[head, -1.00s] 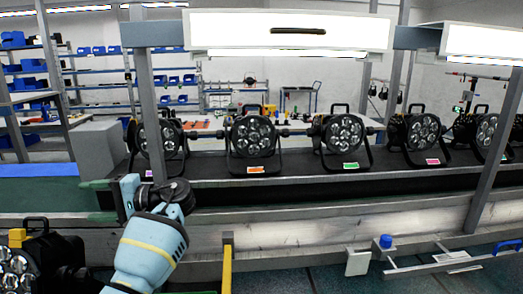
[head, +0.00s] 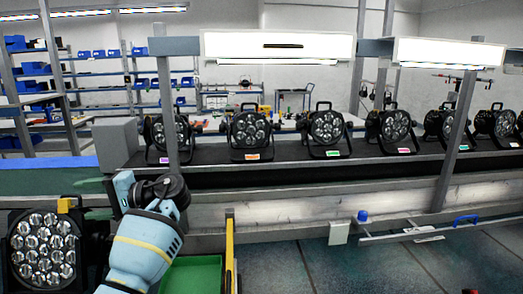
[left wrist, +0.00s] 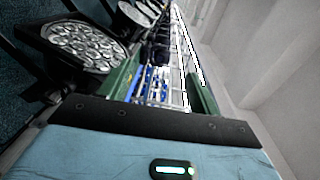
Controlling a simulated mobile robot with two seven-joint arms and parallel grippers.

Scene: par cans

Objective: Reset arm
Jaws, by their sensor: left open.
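My left arm, light blue with a pale yellow band, comes in from the bottom in the head view. Its left gripper (head: 98,198) points left, in front of the bench edge and above the near par can (head: 44,250). In the left wrist view the two dark green fingers of the left gripper (left wrist: 163,88) stand apart with nothing between them. A par can with many round lenses (left wrist: 85,45) shows beyond them at the upper left. My right gripper is in neither view.
Several black par cans, one with an orange label (head: 251,130), stand in a row on the dark bench (head: 290,172). A green bin (head: 192,275) and a yellow post (head: 229,255) are low in front. Blue-binned shelves (head: 90,75) stand behind.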

